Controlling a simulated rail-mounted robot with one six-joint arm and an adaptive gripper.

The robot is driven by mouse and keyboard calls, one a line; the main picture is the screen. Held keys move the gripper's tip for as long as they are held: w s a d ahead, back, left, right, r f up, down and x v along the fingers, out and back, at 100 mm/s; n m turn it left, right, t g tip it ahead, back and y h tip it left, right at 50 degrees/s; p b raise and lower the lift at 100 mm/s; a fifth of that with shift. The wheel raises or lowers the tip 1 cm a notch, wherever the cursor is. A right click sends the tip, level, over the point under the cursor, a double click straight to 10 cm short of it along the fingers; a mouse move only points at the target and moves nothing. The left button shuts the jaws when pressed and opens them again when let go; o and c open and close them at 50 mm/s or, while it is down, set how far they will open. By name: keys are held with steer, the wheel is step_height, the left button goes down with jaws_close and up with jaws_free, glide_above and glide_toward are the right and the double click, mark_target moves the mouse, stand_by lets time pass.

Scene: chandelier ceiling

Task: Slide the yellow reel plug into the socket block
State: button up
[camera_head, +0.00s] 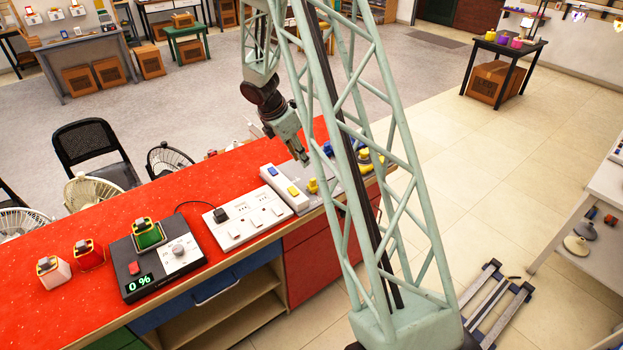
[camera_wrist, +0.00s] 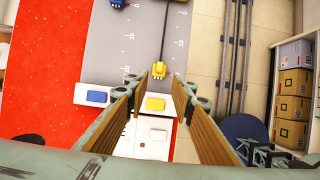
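A yellow plug (camera_head: 312,186) lies on the grey mat beside the white socket block (camera_head: 297,202), which has a blue patch and a yellow patch on top. In the wrist view the yellow plug (camera_wrist: 159,71) lies just above the socket block (camera_wrist: 124,97), roughly in line with the yellow patch, its cable running away from the block. Whether plug and block touch is unclear. My gripper (camera_wrist: 158,88) is open, its two fingers apart with the plug and yellow patch showing between them. In the head view my gripper (camera_head: 304,158) hangs above the mat, holding nothing visible.
A yellow reel (camera_head: 366,160) sits at the mat's far end, partly behind my lattice column. A blue plug (camera_wrist: 117,3) lies on the mat. A white switch panel (camera_head: 246,224) with a black plug and a 0 % control box (camera_head: 155,263) stand on the red counter (camera_head: 190,205).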

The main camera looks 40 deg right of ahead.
mark_target(313, 179)
steer(key=shift+b+x, duration=0.45)
steer(key=shift+x, duration=6.35)
steer(key=shift+w, duration=0.1)
steer(key=shift+c, duration=0.3)
jaws_close()
